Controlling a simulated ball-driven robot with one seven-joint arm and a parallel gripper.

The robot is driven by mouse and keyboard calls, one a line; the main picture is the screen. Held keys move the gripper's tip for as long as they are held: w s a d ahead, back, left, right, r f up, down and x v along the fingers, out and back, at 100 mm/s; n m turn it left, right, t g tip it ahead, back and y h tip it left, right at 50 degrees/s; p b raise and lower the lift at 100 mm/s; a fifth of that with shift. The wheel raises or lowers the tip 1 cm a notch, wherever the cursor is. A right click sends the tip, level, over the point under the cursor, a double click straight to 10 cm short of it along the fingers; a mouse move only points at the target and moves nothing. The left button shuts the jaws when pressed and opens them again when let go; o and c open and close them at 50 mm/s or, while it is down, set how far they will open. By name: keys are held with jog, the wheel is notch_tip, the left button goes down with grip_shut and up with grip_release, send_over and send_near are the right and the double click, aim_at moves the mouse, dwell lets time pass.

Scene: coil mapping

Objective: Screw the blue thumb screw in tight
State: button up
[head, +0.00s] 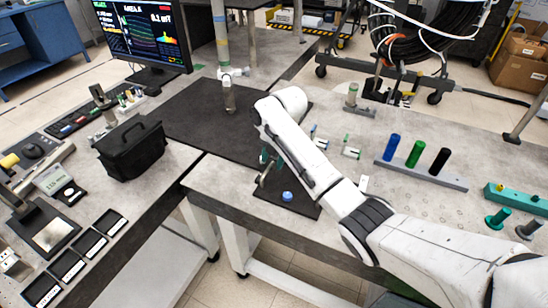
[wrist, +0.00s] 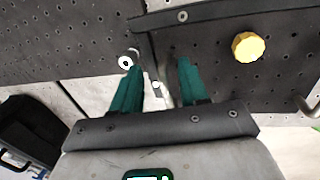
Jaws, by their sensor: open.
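The blue thumb screw (head: 287,196) shows as a small round blue head on the dark perforated plate (head: 268,204) near the table's front edge. I cannot make it out in the wrist view, and I cannot tell how deep it sits. My gripper (wrist: 157,66) has two teal fingers, spread apart with nothing between them. In the head view its teal fingers show partly, behind and to the left of the blue screw and apart from it; my arm hides part of that area.
A yellow knob (wrist: 248,47) sits on the dark plate in the wrist view, right of my fingers. A metal-ringed round fitting (wrist: 126,62) is by the left fingertip. A black bag (head: 132,148) stands left. A rack with blue, green and black cylinders (head: 415,152) stands right.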

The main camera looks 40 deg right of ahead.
jog(key=shift+r, duration=0.1)
notch_tip(320, 180, up, 10)
jog(key=s, duration=0.2)
jog(key=shift+d+r, duration=0.2)
jog(key=shift+d, duration=0.15)
jog(key=s+a+f+m, duration=0.1)
jog(key=a+f+m, duration=0.1)
jog(key=a, duration=0.2)
jog(key=a+f+m, duration=0.1)
jog(key=a+f, duration=0.2)
jog(key=s+a+f+m+t+y, duration=0.1)
jog(key=a+f+m, duration=0.1)
jog(key=a, duration=0.2)
jog(key=shift+s+a+f+m, duration=0.15)
jog(key=shift+s+a+m, duration=0.15)
jog(key=s+a+f+m+t, duration=0.1)
jog(key=s+a+f+m, duration=0.25)
jog(key=s+m, duration=0.2)
jog(key=s+a+f+m, duration=0.3)
jog(key=s+a+m, duration=0.15)
jog(key=s, duration=0.25)
jog(key=s+d+f+m+g+h, duration=0.1)
jog(key=s+f+m, duration=0.1)
jog(key=s, duration=0.7)
jog(key=s+d+f+m+g, duration=0.1)
jog(key=s+f+m+g, duration=0.1)
jog(key=s, duration=0.8)
jog(key=shift+d+f+m+h, duration=0.35)
jog(key=shift+f+m, duration=0.4)
jog(key=shift+m, duration=0.45)
